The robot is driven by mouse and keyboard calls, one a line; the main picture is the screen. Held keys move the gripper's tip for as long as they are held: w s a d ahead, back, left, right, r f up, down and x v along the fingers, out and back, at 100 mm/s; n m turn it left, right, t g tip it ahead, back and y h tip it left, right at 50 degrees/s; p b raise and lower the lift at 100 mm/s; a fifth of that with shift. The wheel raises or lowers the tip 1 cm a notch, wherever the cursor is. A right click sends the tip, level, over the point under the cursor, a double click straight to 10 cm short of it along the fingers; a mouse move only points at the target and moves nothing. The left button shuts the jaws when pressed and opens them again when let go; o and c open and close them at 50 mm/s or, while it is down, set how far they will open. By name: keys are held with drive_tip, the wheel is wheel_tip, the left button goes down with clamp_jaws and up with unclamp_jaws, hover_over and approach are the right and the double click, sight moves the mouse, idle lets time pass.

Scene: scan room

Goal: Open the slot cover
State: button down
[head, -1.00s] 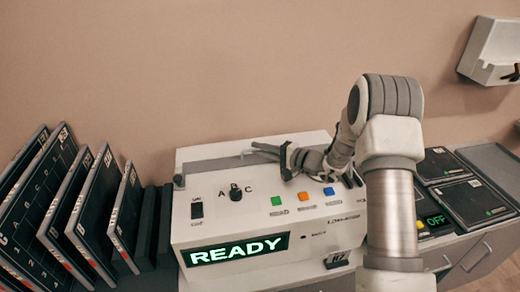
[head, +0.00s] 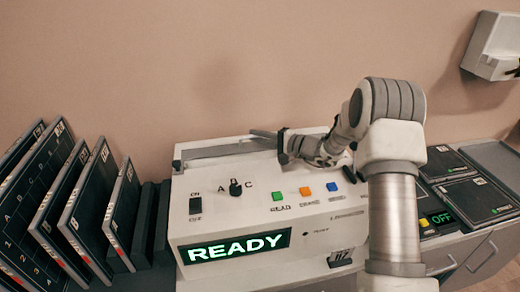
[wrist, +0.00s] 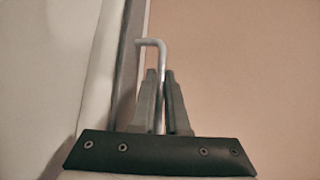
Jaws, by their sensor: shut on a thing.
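The white scanner box (head: 250,215) stands on the counter with a lit green READY display (head: 238,248). The slot cover (head: 215,153) looks like the long grey strip along the back of its top; how far it is open I cannot tell. In the wrist view the strip runs upright (wrist: 128,70) beside a white panel. A bent metal handle (wrist: 150,42) stands between the fingers of my gripper (wrist: 162,75), which are shut on it. In the head view my gripper (head: 268,135) is at the rear edge of the box top, partly hidden by its own wrist.
The box top carries a dial (head: 235,187), a rocker switch (head: 196,204) and coloured buttons (head: 305,191). Dark labelled panels (head: 90,210) stand in a rack at left. Flat dark panels (head: 470,190) lie at right. The wall (head: 230,70) is close behind.

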drive_tip(key=shift+w+a+b, duration=0.15)
drive_tip(key=shift+w+b, duration=0.15)
drive_tip(key=shift+w, duration=0.4)
drive_tip(key=shift+w+a+b, duration=0.1)
drive_tip(key=shift+w+b, duration=0.2)
drive_tip(key=shift+w, duration=0.4)
drive_tip(key=c, duration=1.2)
unclamp_jaws()
